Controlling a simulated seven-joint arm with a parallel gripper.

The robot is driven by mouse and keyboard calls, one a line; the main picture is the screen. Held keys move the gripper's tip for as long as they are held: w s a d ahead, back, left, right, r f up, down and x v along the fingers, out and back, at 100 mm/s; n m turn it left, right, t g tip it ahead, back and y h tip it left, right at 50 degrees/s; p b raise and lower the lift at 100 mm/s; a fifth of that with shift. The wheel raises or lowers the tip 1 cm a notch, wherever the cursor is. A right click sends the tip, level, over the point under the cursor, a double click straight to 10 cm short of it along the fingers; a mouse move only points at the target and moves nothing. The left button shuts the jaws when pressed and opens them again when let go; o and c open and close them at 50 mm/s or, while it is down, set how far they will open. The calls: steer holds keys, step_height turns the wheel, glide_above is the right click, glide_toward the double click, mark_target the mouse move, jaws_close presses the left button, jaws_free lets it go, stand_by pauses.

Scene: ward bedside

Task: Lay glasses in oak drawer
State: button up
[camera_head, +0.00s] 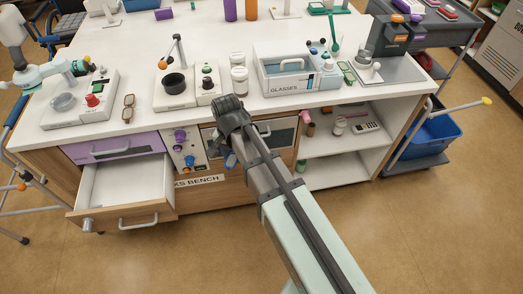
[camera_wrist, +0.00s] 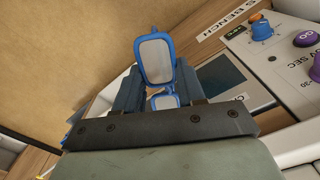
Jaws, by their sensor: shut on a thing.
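Blue-framed glasses (camera_wrist: 155,58) are between the two fingers of my gripper (camera_wrist: 158,92) in the wrist view, one lens standing up beyond the fingertips. My gripper is shut on them. The gripper is to the right of the drawer. Brown glasses (camera_head: 128,107) lie on the bench top.
A purple-fronted drawer (camera_head: 105,147) is above the open one. A knob panel (camera_head: 187,150) is right of it. A tray labelled GLASSES (camera_head: 290,87) stands on the white bench (camera_head: 215,115). A blue bin (camera_head: 432,137) is at the right. The floor (camera_head: 190,265) before the bench is clear.

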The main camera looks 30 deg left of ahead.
steer(key=s+a+f+n, duration=0.2)
steer(key=s+a+f, duration=0.1)
steer(key=s+a, duration=1.15)
steer(key=n, duration=0.4)
glide_above(129, 196)
steer(key=shift+f, duration=7.05)
steer(key=shift+f, duration=0.55)
steer(key=o, duration=1.5)
steer(key=shift+r, duration=0.15)
step_height(129, 196, up, 8)
